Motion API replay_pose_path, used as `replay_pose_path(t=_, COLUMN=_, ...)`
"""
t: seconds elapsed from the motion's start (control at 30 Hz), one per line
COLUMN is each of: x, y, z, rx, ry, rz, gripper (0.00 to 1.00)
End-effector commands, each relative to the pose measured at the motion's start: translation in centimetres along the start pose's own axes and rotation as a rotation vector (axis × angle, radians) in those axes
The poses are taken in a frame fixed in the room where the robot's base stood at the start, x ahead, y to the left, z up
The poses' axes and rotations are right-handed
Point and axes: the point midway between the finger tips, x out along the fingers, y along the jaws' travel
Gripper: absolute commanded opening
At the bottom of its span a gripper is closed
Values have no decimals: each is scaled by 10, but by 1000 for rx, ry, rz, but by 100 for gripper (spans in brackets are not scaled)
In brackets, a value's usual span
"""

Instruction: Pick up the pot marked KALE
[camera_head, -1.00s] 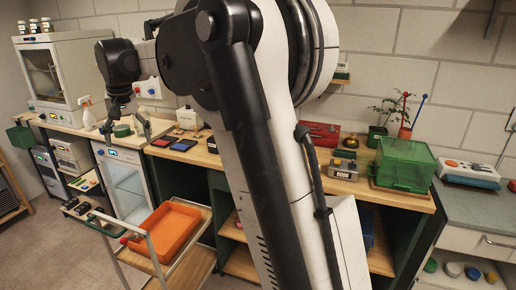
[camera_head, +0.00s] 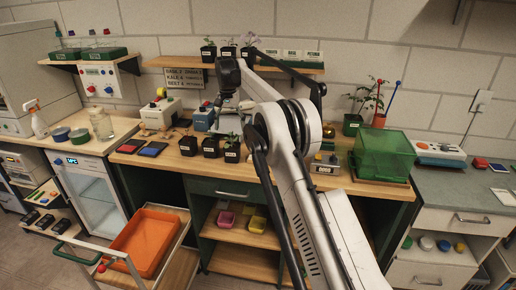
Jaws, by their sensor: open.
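Three black pots stand in a row on the wooden workbench: a left one (camera_head: 188,145), a middle one (camera_head: 211,147) and a right one (camera_head: 232,151). Each has a small white label, too small to read, so I cannot tell which is marked KALE. Three more dark pots with seedlings (camera_head: 228,51) stand on the wall shelf; their labels are also unreadable. My gripper (camera_head: 228,112) is open and points down, above and behind the middle and right bench pots in the picture. Its fingers are small and blend with things behind, and I see nothing held.
A wall sign (camera_head: 184,89) includes the word KALE. The shelf (camera_head: 170,62) overhangs the bench's back. A green box (camera_head: 384,157) and potted plants stand right; a glass jar (camera_head: 102,124) stands left. An orange tray (camera_head: 146,242) sits on a cart in front.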

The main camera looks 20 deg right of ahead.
Motion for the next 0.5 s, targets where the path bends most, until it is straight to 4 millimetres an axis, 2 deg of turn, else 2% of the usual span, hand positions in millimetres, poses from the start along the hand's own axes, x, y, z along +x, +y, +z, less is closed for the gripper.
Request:
replay_pose_path(t=0.17, x=15, y=-2, z=-1, rx=2, ry=-5, rz=2, gripper=76)
replay_pose_path(t=0.5, x=72, y=-1, z=-1, rx=3, ry=-4, rz=2, gripper=76)
